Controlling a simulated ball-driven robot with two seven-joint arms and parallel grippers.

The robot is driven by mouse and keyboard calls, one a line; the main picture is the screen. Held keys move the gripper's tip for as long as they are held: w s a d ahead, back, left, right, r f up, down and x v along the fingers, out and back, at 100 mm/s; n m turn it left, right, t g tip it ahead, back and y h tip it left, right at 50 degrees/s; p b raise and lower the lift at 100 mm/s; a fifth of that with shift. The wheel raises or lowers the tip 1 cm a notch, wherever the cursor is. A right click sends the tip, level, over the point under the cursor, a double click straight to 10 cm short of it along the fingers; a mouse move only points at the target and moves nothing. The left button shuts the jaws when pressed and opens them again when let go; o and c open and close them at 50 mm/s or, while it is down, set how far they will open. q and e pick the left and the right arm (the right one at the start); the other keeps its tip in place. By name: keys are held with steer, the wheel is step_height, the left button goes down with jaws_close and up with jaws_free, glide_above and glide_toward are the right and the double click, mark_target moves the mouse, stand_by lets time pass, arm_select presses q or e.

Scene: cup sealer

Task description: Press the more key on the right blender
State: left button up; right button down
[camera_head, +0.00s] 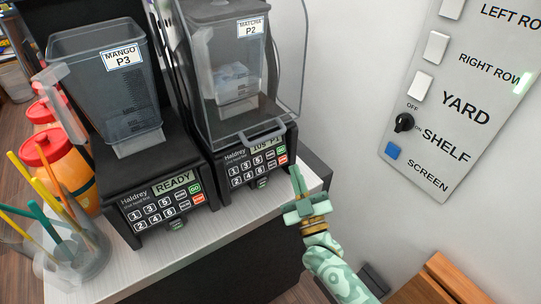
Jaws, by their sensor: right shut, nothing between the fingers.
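The right blender (235,140) is black with a clear hood over its jar, labelled MATCHA P2. Its front keypad has numbered keys, a green GO key and a red STOP key. The more key (270,155) seems to be the small dark key just left of GO; its lettering is too small to read. My right gripper (297,180) is pale green, shut and empty. Its tips appear just right of and slightly below the keypad in the picture; I cannot tell whether they touch the blender. My left gripper is not in view.
The left blender (145,165), labelled MANGO P3, shows READY. Orange bottles with red caps (68,168) and a clear cup of colored sticks (85,250) stand at left. A wall panel with switches (440,110) is at right. The light counter (205,250) has a bare front strip.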

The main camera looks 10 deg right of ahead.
mark_target(270, 155)
steer(key=w+a+f+b, duration=0.2)
steer(key=w+b, duration=0.3)
steer(key=w, duration=0.2)
steer(key=shift+a+f, duration=0.25)
steer(key=shift+a, duration=0.1)
steer(key=shift+w, duration=0.1)
steer(key=shift+w+f, duration=0.1)
stand_by(1.6)
steer(key=shift+w+a+b, duration=0.1)
steer(key=shift+w+b, duration=0.15)
steer(key=shift+b, duration=0.15)
steer(key=shift+a+r+b, duration=0.1)
steer(key=shift+r+b, duration=0.1)
steer(key=shift+b, duration=0.2)
stand_by(0.7)
stand_by(0.6)
